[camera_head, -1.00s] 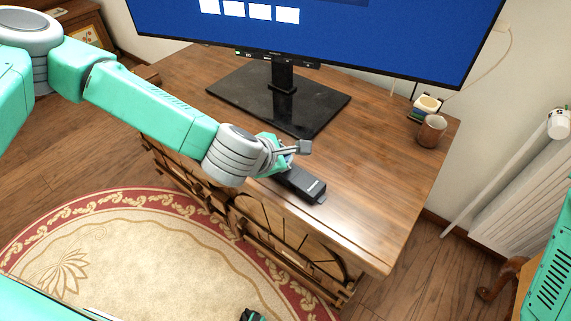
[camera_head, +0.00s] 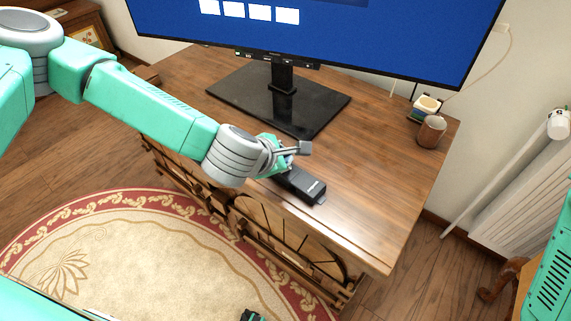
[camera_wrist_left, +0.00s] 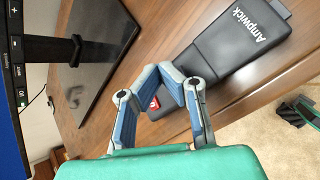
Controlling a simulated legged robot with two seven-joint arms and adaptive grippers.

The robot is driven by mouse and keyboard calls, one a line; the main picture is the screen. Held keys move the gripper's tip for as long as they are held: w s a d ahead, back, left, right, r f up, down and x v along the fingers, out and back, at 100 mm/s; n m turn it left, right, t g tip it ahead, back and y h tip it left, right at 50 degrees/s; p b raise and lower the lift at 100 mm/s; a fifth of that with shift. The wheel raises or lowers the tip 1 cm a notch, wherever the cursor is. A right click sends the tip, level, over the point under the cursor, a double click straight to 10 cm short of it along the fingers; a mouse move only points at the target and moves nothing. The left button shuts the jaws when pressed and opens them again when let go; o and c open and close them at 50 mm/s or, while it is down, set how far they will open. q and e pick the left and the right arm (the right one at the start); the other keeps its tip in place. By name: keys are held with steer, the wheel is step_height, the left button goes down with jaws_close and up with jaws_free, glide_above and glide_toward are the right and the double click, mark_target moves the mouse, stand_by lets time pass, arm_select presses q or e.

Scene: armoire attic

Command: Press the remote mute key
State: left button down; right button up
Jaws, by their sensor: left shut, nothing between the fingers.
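The remote (camera_head: 308,188) is a black, slim block lying near the front edge of the desk. In the left wrist view the remote (camera_wrist_left: 235,45) shows a white "Ampwick" label, and a small red key (camera_wrist_left: 154,103) shows at its near end, partly framed by the finger links. My left gripper (camera_head: 297,150) is at the remote's far left end and hides part of it. In the left wrist view its fingers (camera_wrist_left: 183,82) are shut and empty, over or beside the key end. Contact cannot be told. The mute key cannot be made out. My right gripper (camera_head: 252,315) barely shows at the bottom edge.
The monitor (camera_head: 320,30) stands on a dark base (camera_head: 260,95) behind the remote. A brown mug (camera_head: 431,132) and a small stacked item (camera_head: 425,106) are at the desk's right. The desk (camera_head: 370,180) is clear right of the remote.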

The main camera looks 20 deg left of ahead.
arm_select(q)
steer(key=shift+f, duration=0.15)
steer(key=shift+f, duration=0.25)
steer(key=shift+f, duration=0.35)
stand_by(0.5)
steer(key=shift+r, duration=0.1)
steer(key=shift+r+p, duration=0.65)
steer(key=shift+r, duration=0.05)
step_height(320, 180, up, 5)
steer(key=p, duration=0.5)
stand_by(0.4)
